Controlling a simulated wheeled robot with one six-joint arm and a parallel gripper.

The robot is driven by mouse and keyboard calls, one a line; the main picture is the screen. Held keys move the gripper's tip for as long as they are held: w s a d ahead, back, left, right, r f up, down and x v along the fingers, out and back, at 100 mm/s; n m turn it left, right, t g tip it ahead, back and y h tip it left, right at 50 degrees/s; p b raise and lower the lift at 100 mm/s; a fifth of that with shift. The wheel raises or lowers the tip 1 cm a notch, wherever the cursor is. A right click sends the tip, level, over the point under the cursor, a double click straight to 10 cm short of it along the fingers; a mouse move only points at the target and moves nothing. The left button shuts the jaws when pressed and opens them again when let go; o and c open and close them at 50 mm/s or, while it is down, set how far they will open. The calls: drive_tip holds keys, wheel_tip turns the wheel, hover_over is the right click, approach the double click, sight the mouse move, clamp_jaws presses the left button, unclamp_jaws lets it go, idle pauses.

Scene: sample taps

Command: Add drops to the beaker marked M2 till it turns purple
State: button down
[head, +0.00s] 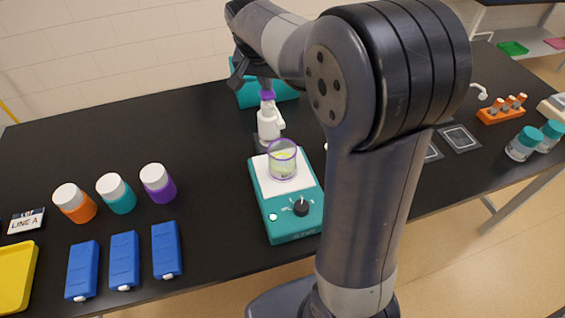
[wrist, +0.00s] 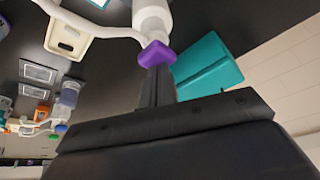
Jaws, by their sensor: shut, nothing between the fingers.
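A clear beaker (head: 282,163) with pale yellow-green liquid and a purplish rim stands on a teal stirrer (head: 290,226) with a white top plate. I cannot read a mark on it. Behind it stands a white dropper tap (head: 267,127) with a purple top (head: 267,94). In the wrist view the purple top (wrist: 156,54) sits at the end of the white tap body (wrist: 152,18). My gripper (wrist: 157,72) is shut and empty, its fingertips right at the purple top; I cannot tell whether they touch. In the head view my gripper (head: 264,84) is partly hidden above the tap.
Orange, teal and purple bottles (head: 158,183) with white caps stand at the left, behind blue cases (head: 166,250). A yellow tray (head: 14,275) lies far left. A teal box (head: 275,92) stands behind the tap. An orange rack (head: 501,114) is at the right. My arm hides the middle right.

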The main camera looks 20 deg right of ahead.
drive_tip(key=shift+r+p, duration=1)
drive_tip(key=shift+r, duration=0.2)
drive_tip(key=shift+r, duration=0.1)
wheel_tip(320, 180, up, 6)
drive_tip(key=p, duration=0.5)
drive_tip(key=shift+f, duration=0.2)
